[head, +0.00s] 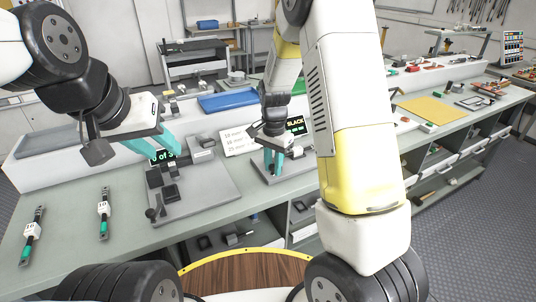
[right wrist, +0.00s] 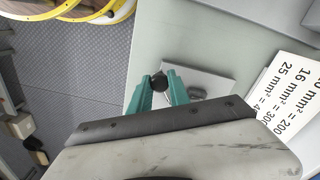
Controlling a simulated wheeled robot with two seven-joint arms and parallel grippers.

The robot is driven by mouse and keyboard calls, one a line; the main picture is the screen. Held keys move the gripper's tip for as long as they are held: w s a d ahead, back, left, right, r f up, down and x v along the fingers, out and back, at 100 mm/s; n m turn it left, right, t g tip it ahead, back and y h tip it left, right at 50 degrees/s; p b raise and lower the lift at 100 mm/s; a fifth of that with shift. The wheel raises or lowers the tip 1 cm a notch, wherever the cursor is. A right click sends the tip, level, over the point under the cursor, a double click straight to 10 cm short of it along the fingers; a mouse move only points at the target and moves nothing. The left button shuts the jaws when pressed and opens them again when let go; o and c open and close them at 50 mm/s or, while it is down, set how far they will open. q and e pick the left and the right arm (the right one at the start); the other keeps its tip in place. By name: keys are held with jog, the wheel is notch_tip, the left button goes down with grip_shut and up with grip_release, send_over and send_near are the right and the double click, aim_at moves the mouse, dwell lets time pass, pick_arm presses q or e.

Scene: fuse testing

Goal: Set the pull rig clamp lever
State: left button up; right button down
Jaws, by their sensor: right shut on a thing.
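The pull rig is a grey plate (head: 266,178) on the bench, with a black display (head: 296,124) that reads "SLACK" behind it. My right gripper (head: 273,168) points down over this plate. In the right wrist view its teal fingers (right wrist: 160,92) are closed around the round black knob of the clamp lever (right wrist: 159,81), above a grey metal base (right wrist: 208,82). The rest of the lever is mostly hidden by the fingers. My left gripper (head: 150,142) hangs above the left part of the bench, its teal fingers apart and empty.
A second grey fixture plate (head: 190,204) with black clamps lies left of the rig. Two labelled cable samples (head: 33,235) (head: 103,213) lie at the left. A white card (head: 238,140) with size values stands behind the rig. A blue tray (head: 228,101) is further back.

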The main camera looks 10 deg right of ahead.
jog(key=c, duration=1.2)
grip_release()
jog(key=shift+c, duration=0.2)
jog(key=shift+r, duration=0.15)
notch_tip(320, 180, up, 7)
jog(key=shift+r, duration=0.3)
